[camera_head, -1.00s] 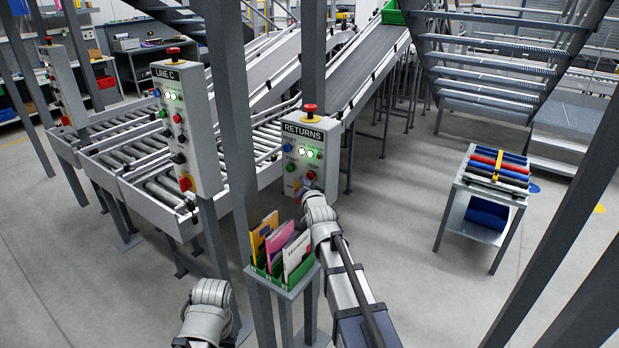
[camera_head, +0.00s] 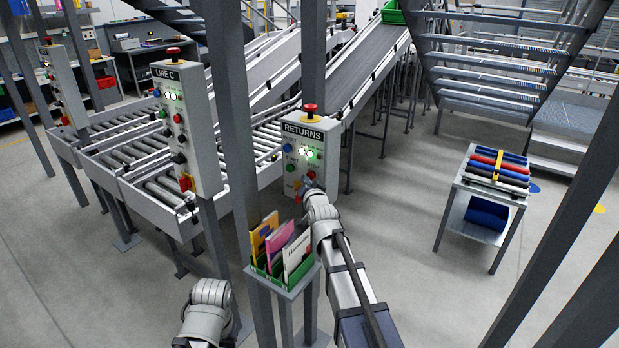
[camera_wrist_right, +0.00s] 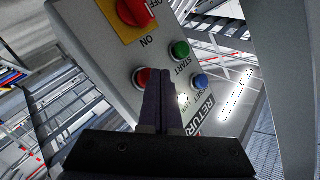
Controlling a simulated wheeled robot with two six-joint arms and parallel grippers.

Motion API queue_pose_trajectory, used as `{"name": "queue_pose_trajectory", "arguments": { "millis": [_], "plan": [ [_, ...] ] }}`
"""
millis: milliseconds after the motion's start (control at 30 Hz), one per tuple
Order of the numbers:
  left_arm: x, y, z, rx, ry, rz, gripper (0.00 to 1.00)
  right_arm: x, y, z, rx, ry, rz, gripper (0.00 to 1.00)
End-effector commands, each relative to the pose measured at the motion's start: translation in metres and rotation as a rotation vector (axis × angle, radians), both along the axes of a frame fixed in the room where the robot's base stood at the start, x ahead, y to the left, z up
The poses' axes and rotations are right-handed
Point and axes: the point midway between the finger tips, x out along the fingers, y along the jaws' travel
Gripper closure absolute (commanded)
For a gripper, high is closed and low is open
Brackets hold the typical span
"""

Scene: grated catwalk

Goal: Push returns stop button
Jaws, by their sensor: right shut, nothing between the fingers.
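The grey RETURNS control box (camera_head: 309,136) stands ahead of me on a post. Its red stop button (camera_head: 311,175) is on the lower right of the face; it also shows in the right wrist view as a red button (camera_wrist_right: 141,78). The right gripper (camera_head: 306,186) is shut and empty, its tips at the lower part of the box face. In the right wrist view the dark fingers (camera_wrist_right: 161,80) stand just beside the red button and partly cover its edge; I cannot tell whether they touch it. My left arm shows at the bottom, its gripper out of view.
The box also has a green start button (camera_wrist_right: 180,49), a blue button (camera_wrist_right: 199,82), a red-yellow rotary switch (camera_wrist_right: 135,14) and a red mushroom button (camera_head: 310,112) on top.

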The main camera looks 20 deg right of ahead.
Motion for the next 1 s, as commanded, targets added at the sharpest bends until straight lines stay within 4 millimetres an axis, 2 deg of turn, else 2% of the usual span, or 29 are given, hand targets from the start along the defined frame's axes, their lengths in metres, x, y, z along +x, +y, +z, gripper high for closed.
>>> {"name": "queue_pose_trajectory", "arguments": {
  "millis": [1000],
  "plan": [
    [0.0, 0.0, 0.0, 0.0, 0.0, 0.0, 0.5, 0.0075, -0.0092, -0.0001, 0.0, 0.0, 0.0, 1.0]
  ]
}}
